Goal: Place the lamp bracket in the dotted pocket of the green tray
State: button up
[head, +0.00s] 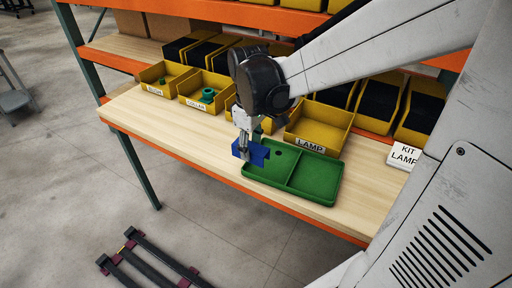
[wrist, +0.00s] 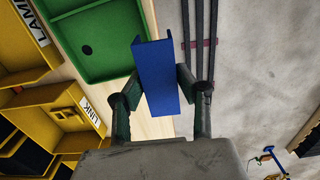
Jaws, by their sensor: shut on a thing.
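The lamp bracket is a blue angled piece (head: 262,153), and it also shows in the wrist view (wrist: 158,80). My gripper (head: 243,151) is shut on it, with one finger on each side in the wrist view (wrist: 157,88). The bracket is in front of the left end of the green tray (head: 316,178) in the head view; its height above the tray is hard to judge. The tray has two pockets. The left pocket carries a dark dot (head: 279,153), which also shows in the wrist view (wrist: 87,50). The bracket covers part of the tray's edge.
A yellow LAMP bin (head: 318,133) stands behind the tray and looks empty. A COLLAR bin (head: 203,94) and another bin (head: 163,80) hold green parts at left. A LINK bin (wrist: 70,113) is near my gripper. A KIT LAMP card (head: 404,156) stands right. The bench's left front is clear.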

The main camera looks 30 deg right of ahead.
jog(key=shift+s+a+f, duration=0.1)
jog(key=shift+s+a, duration=0.1)
jog(key=shift+w+d+f, duration=0.1)
jog(key=shift+d+f, duration=0.05)
jog(key=shift+d, duration=0.05)
send_over(273, 164)
notch_tip(273, 164, down, 7)
jog(key=shift+w+r+b, duration=0.1)
jog(key=shift+r+b, duration=0.05)
jog(key=shift+b, duration=0.2)
jog(key=shift+f, duration=1.95)
jog(key=shift+f+b, duration=0.1)
jog(key=shift+b, duration=0.2)
jog(key=shift+f, duration=0.1)
jog(key=o, duration=1.2)
jog(key=shift+r, duration=0.2)
